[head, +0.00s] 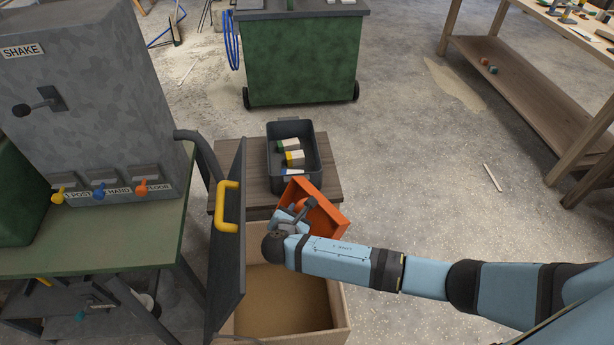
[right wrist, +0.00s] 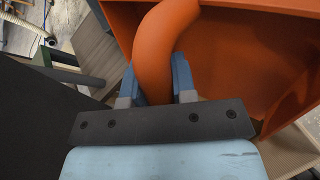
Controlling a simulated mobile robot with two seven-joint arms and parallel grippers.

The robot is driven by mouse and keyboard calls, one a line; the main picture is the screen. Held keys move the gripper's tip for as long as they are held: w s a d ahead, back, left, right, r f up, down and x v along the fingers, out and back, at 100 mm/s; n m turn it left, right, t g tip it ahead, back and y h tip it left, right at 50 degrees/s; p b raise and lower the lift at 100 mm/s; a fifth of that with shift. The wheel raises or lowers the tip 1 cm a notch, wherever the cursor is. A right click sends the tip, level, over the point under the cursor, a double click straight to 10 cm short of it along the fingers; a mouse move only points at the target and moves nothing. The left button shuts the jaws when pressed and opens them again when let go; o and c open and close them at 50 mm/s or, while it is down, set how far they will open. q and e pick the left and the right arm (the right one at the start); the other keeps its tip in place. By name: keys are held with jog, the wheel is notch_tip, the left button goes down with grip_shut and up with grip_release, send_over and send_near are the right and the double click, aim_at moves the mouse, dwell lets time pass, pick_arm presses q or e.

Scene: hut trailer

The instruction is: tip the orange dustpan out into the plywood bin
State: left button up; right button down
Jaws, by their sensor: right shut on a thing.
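The orange dustpan (head: 325,218) is in my right gripper (head: 293,217), above the back edge of the plywood bin. In the right wrist view the two fingers close on the thick orange handle (right wrist: 158,45), with the pan (right wrist: 250,55) beyond it. The pan looks tilted; I cannot tell whether anything lies in it. The plywood bin (head: 341,316) stands open below my forearm, with a tan, sandy-looking floor or fill inside. My left gripper is not in view.
A wooden stand (head: 330,170) behind the bin carries a dark tray (head: 271,165) of small blocks. A grey machine (head: 90,110) with levers stands on a green table (head: 130,235) at left. A green cart (head: 300,65) is behind. The floor at right is mostly clear.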

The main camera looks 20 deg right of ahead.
notch_tip(320, 180, down, 4)
jog(key=s+a+m+g+h, duration=0.1)
jog(key=s+a+m+h, duration=0.1)
jog(key=s+a, duration=0.1)
jog(key=d+m+y+p, duration=0.1)
jog(key=d+y, duration=0.1)
jog(key=d, duration=0.3)
jog(key=d+m+g+y, duration=0.1)
jog(key=d+y, duration=0.2)
jog(key=d, duration=0.2)
jog(key=d+m+g+y+p, duration=0.1)
jog(key=d+m+y, duration=0.1)
jog(key=d, duration=0.3)
jog(key=shift+w+d+r+y+p, duration=0.2)
jog(key=shift+r+y+p, duration=0.1)
jog(key=shift+y, duration=0.3)
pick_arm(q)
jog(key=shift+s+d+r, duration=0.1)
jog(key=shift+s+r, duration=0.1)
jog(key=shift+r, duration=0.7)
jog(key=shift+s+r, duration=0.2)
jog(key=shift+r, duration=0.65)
pick_arm(e)
jog(key=shift+w+d+f+y, duration=0.1)
jog(key=shift+d+f+y, duration=0.05)
jog(key=shift+d+y, duration=0.55)
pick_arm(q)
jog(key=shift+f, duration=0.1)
pick_arm(e)
jog(key=shift+a, duration=0.15)
